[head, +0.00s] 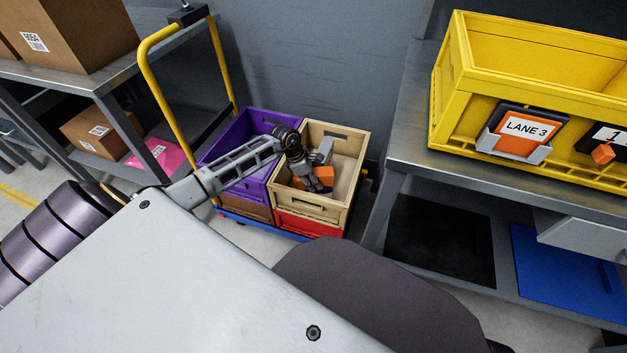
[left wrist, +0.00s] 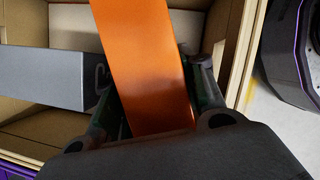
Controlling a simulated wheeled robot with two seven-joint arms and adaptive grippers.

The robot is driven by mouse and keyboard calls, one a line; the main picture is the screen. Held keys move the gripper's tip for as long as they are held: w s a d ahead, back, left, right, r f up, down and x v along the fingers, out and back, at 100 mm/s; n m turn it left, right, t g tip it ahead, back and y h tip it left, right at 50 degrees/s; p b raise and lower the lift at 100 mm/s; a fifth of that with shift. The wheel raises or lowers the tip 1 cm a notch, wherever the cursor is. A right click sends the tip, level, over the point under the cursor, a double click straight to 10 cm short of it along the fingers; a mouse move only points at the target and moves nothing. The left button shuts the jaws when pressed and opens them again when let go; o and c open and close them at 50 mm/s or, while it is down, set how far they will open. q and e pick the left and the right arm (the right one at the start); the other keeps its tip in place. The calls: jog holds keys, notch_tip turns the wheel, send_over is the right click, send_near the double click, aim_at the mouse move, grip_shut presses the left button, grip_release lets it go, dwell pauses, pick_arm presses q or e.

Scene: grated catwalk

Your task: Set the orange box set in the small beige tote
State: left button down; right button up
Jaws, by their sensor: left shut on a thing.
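The small beige tote (head: 310,206) stands open on top of a red crate in the head view. My left gripper (head: 318,182) reaches down into it and is shut on the orange box (head: 299,183), which partly shows on both sides of the fingers. In the left wrist view the orange box (left wrist: 145,65) stands between the two fingers, with the tote's inner wall (left wrist: 235,45) around it. Whether the box touches the tote's floor cannot be told. My right gripper is not in view.
A grey box (left wrist: 50,75) lies in the tote beside the orange box. A purple tote (head: 240,130) adjoins on the left, on the cart with the yellow handle (head: 157,75). A steel bench (head: 405,160) with a yellow crate (head: 455,85) stands to the right.

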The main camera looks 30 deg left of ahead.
pick_arm(q)
jog(key=shift+f, duration=0.1)
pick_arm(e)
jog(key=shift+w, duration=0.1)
pick_arm(q)
jog(key=c, duration=1.1)
grip_release()
jog(key=shift+c, duration=0.2)
jog(key=p+v, duration=0.2)
jog(key=v, duration=0.6)
jog(key=shift+w, duration=0.1)
jog(key=p+v, duration=0.1)
jog(key=v, duration=0.1)
jog(key=shift+r, duration=0.35)
jog(key=shift+v, duration=0.75)
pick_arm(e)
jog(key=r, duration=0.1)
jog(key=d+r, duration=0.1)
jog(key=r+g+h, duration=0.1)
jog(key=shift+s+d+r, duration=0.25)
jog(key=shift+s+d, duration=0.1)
